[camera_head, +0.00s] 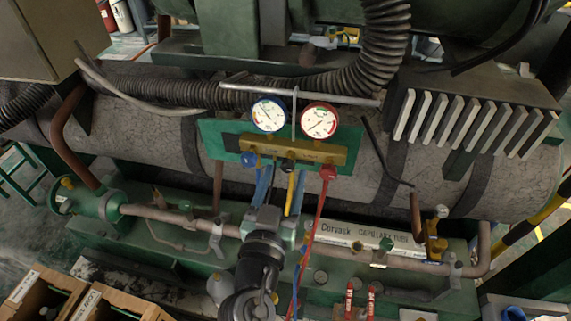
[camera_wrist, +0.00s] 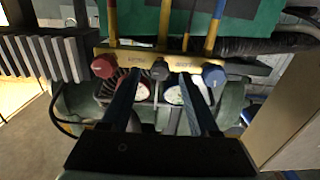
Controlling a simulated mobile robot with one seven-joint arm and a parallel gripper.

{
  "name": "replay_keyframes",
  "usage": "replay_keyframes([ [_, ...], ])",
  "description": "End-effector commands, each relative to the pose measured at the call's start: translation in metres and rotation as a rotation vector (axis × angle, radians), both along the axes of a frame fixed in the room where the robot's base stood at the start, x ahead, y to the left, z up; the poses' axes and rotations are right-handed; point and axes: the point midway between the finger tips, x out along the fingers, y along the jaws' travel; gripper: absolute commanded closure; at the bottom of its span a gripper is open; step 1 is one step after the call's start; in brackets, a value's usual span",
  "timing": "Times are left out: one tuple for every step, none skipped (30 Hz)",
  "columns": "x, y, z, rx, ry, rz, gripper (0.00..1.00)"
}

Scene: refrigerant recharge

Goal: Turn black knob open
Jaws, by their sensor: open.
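The black knob (camera_head: 288,165) is the middle one of three on the brass manifold (camera_head: 310,150), below two round gauges. In the wrist view the black knob (camera_wrist: 160,70) appears between my two dark blue fingers, with a gap on each side. My gripper (camera_wrist: 160,76) is open and empty, its tips close to the manifold. In the head view my gripper (camera_head: 281,174) comes up from below toward the black knob. I cannot tell how deep the knob sits between the fingers. The knob's turn angle is not clear.
A red knob (camera_wrist: 103,67) and a blue knob (camera_wrist: 214,76) flank the black one closely. The blue-rimmed gauge (camera_head: 269,114) and red-rimmed gauge (camera_head: 319,121) stand above the manifold. A red hose (camera_head: 316,217) hangs at right. A finned grey block (camera_head: 470,110) is at upper right.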

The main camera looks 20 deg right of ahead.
Motion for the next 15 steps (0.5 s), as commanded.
replay_keyframes([
  [0.006, -0.003, 0.002, -0.001, 0.000, 0.000, 0.38],
  [0.008, -0.005, 0.001, -0.001, 0.001, 0.001, 0.38],
  [0.011, -0.007, 0.001, -0.001, 0.000, 0.001, 0.38],
  [0.012, -0.008, 0.001, -0.001, 0.000, 0.001, 0.38],
  [0.013, -0.009, 0.001, -0.001, 0.001, 0.001, 0.38],
  [0.015, -0.009, 0.000, -0.001, 0.001, 0.001, 0.38],
  [0.015, -0.010, 0.000, -0.001, 0.001, 0.001, 0.38],
  [0.016, -0.010, 0.000, 0.000, 0.000, 0.001, 0.38],
  [0.016, -0.011, 0.000, 0.000, 0.000, 0.001, 0.38],
  [0.016, -0.011, 0.000, 0.000, 0.000, 0.001, 0.38],
  [0.016, -0.011, 0.000, 0.000, 0.000, 0.001, 0.38],
  [0.016, -0.011, 0.000, 0.000, 0.000, 0.001, 0.38],
  [0.016, -0.011, 0.000, 0.000, 0.000, 0.001, 0.38],
  [0.016, -0.010, 0.000, 0.000, 0.000, 0.001, 0.38],
  [0.016, -0.010, 0.000, 0.000, 0.000, 0.001, 0.38],
])
